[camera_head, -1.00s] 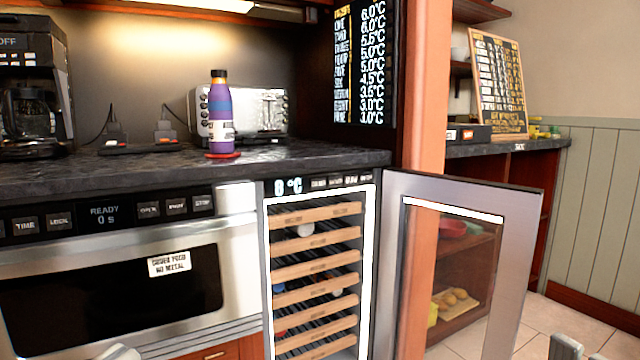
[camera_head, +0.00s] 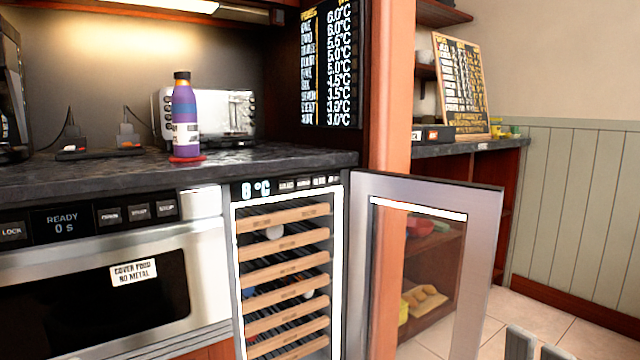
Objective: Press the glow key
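The wine cooler's control strip (camera_head: 265,201) runs along the top of its frame, under the counter edge. A lit display (camera_head: 256,188) there reads 8 °C. To its right is a row of several small dark keys (camera_head: 304,184); their labels are too small to read surely, so I cannot tell which one is the glow key. Two grey fingertips of my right gripper (camera_head: 536,348) show at the bottom edge, right of and well below the keys, touching nothing visible. How far they are spread is unclear. My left gripper is out of view.
The cooler's glass door (camera_head: 483,255) stands open to the right of the keys. Wooden racks (camera_head: 284,274) fill the cooler. A microwave drawer (camera_head: 60,300) with its own keys is at left. A purple bottle (camera_head: 186,115) stands on a red coaster (camera_head: 187,158) on the counter (camera_head: 90,172).

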